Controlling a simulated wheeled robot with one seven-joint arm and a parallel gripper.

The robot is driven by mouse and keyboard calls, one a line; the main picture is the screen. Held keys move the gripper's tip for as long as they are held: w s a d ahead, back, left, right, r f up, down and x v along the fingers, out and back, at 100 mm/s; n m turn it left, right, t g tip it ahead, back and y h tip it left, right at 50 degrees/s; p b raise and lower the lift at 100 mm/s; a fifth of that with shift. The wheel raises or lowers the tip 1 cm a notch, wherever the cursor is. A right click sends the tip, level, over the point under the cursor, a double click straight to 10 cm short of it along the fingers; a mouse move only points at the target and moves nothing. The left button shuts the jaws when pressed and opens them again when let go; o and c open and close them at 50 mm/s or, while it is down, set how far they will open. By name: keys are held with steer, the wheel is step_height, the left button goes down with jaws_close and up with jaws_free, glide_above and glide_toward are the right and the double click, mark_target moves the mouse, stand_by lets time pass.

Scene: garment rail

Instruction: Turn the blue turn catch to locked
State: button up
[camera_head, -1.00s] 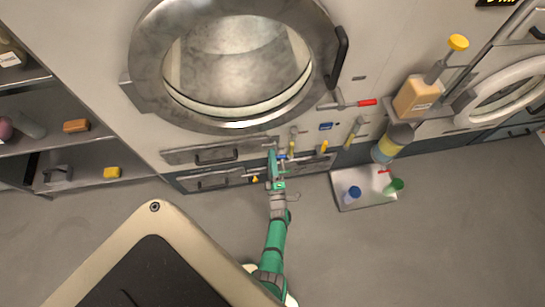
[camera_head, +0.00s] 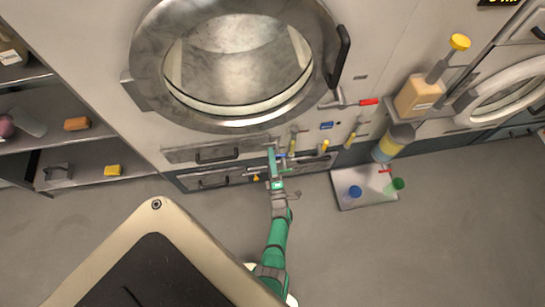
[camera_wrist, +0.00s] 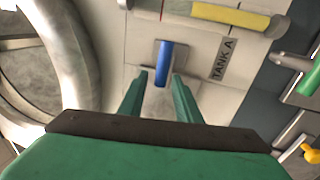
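The blue turn catch (camera_wrist: 164,62) is in the upper middle of the wrist view, on a light metal plate beside a label reading TANK A. Its blue lever runs up and down in that picture. My gripper (camera_wrist: 161,76) is open, with one green finger on either side of the lever's lower end and a gap to each. I cannot tell how deep the lever lies between them. In the head view my gripper (camera_head: 271,150) is at the machine's lower panel, and a small blue piece of the catch (camera_head: 281,156) shows just right of it.
A green handle (camera_wrist: 308,80) is at the right. The large round door (camera_head: 235,125) is above my gripper in the head view.

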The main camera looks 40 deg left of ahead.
steer(key=shift+w+d, duration=0.1)
steer(key=shift+d, duration=0.05)
steer(key=v, duration=1)
steer(key=shift+s+d, duration=0.25)
steer(key=shift+s, duration=0.05)
steer(key=shift+f, duration=0.1)
